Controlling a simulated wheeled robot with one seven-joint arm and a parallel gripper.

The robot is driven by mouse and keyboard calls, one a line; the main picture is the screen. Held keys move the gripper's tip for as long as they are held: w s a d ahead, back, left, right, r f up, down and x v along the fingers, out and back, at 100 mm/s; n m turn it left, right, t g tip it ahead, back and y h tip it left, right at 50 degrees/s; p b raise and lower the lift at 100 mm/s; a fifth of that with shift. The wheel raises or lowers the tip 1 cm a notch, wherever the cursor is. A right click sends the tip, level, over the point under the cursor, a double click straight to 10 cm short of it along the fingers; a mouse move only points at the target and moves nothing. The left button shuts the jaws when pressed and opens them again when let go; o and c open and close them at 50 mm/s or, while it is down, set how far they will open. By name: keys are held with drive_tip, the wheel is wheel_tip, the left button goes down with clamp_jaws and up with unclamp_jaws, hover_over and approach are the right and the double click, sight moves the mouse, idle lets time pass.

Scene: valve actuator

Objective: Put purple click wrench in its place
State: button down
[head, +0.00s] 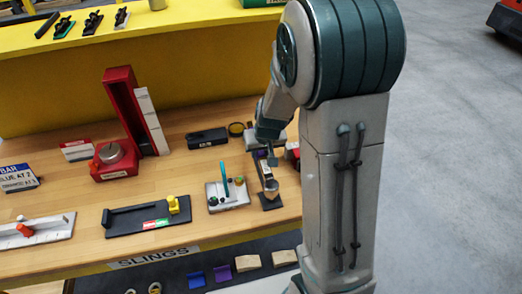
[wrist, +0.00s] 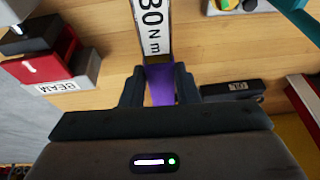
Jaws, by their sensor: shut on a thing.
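My gripper (wrist: 160,88) is shut on the purple grip of the click wrench (wrist: 160,82) in the wrist view. The wrench's white label (wrist: 152,25), reading "80 N m", runs away from the fingers to the top edge, where its far end is cut off. In the head view my gripper (head: 267,152) is low over the right part of the wooden bench, partly hidden by my arm. A dark plate (head: 270,203) lies just below it. I cannot tell whether the wrench touches this plate or the bench. No place marked for the wrench can be made out.
A white plate with small pegs (head: 228,195) is close left of my gripper. A black labelled box (head: 207,138) and a grey and red block marked BEAM (wrist: 60,82) are nearby. A tall red holder (head: 135,110) stands further left. Bare wood lies between them.

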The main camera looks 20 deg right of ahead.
drive_tip(key=shift+f+b, duration=1.15)
drive_tip(key=c, duration=1)
unclamp_jaws()
drive_tip(key=shift+c, duration=0.2)
drive_tip(key=shift+r, duration=0.1)
drive_tip(key=v, duration=1.3)
drive_tip(key=shift+r, duration=0.35)
drive_tip(key=shift+s, duration=0.2)
drive_tip(key=s+r, duration=0.2)
drive_tip(key=s, duration=1.4)
drive_tip(key=shift+s+a+g+h, duration=0.25)
drive_tip(key=shift+a+g+h, duration=0.05)
drive_tip(key=shift+a+g, duration=0.1)
